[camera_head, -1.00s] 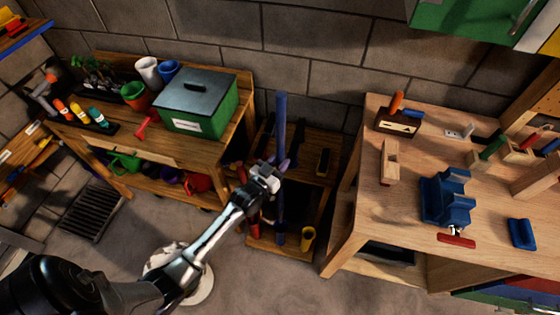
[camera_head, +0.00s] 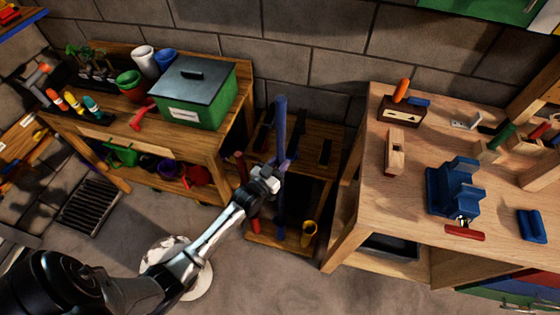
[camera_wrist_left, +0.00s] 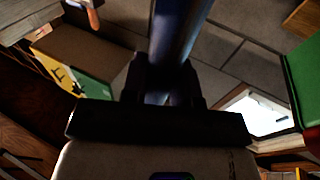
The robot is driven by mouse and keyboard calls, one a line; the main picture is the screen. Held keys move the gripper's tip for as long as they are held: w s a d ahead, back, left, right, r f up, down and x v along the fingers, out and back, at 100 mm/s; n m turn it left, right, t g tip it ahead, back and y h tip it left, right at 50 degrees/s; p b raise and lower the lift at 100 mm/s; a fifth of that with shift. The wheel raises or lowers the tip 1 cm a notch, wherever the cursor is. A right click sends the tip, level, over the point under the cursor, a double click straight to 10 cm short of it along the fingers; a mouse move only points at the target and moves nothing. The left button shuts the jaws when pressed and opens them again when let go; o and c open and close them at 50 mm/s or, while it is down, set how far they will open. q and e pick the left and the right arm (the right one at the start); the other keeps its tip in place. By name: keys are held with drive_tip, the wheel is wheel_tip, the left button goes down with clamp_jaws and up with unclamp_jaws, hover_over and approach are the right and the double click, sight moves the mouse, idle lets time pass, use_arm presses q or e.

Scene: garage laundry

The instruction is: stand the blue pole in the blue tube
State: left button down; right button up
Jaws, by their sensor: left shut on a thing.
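The blue pole (camera_head: 281,125) stands roughly upright in front of the low wooden rack. My left gripper (camera_head: 279,168) is shut on it around mid-length. In the left wrist view the pole (camera_wrist_left: 180,30) runs up and away between the dark fingers (camera_wrist_left: 168,85). In the head view the pole's lower part reaches down toward the blue tube (camera_head: 279,239) at the rack's front, between the red and yellow tubes. Pole and tube blend in the shadow, so I cannot tell whether the pole's end is inside or above it. My right gripper is not in view.
A yellow tube (camera_head: 309,230) stands right of the pole's foot, and a red tube (camera_head: 254,224) left of it. A workbench (camera_head: 350,215) with a blue vise (camera_head: 452,190) is close on the right. A shelf table with a green box (camera_head: 198,92) is on the left.

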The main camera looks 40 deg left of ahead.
use_arm(q)
wheel_tip(320, 180, down, 16)
drive_tip(key=b, duration=1)
drive_tip(key=shift+r+b, duration=0.25)
drive_tip(key=shift+b, duration=0.15)
drive_tip(key=shift+f, duration=0.1)
idle(0.6)
